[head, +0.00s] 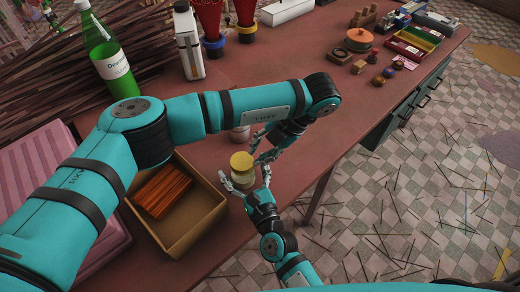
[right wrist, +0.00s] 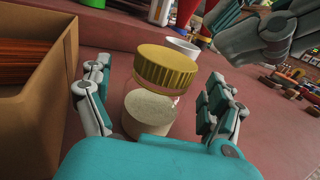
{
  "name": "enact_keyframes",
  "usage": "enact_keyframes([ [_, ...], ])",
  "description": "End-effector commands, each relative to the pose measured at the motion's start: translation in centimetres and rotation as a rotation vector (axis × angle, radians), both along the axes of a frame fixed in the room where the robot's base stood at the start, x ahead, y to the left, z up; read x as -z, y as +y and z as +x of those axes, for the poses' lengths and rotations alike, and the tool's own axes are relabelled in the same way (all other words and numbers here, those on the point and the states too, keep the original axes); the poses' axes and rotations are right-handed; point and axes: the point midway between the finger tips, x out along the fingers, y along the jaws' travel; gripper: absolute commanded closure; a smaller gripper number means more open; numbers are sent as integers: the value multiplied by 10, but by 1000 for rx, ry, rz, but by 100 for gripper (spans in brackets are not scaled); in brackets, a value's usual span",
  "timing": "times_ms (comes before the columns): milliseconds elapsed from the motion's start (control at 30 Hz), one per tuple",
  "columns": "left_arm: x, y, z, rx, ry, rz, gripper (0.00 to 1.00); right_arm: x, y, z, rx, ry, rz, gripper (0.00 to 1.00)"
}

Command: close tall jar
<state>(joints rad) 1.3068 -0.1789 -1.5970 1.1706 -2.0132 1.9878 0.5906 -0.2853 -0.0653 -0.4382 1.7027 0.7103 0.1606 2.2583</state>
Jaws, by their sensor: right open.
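The tall jar (right wrist: 150,112) is clear, with pale powder in its lower part. Its ribbed gold-yellow lid (right wrist: 166,66) sits at the top; I cannot tell whether it is fully seated. My right gripper (right wrist: 158,100) is open, with one finger on each side of the jar and visible space between. My left gripper (head: 260,152) is beside the jar on its right, fingers apart and empty. It also shows at the top right of the right wrist view (right wrist: 265,40).
A cardboard box (head: 205,222) with brown sticks stands left of the jar. A white cup (right wrist: 183,46) is behind it. A green bottle (head: 107,58) and a white bottle (head: 188,42) stand farther back. The table's front edge is close to the jar.

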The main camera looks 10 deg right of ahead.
Motion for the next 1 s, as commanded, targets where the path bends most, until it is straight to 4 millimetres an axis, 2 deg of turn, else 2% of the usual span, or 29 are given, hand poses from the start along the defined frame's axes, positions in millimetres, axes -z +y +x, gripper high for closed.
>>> enact_keyframes([
  [300,0,0,0,0,0,0,85,1,-19,-62,-3,4,-2,9],
  [500,0,0,0,0,0,0,85,1,-29,-94,-3,2,-2,9],
  [700,0,0,0,0,0,0,85,0,-33,-107,-1,0,1,9],
  [1000,0,0,0,0,0,0,85,0,-33,-108,0,0,2,9],
])
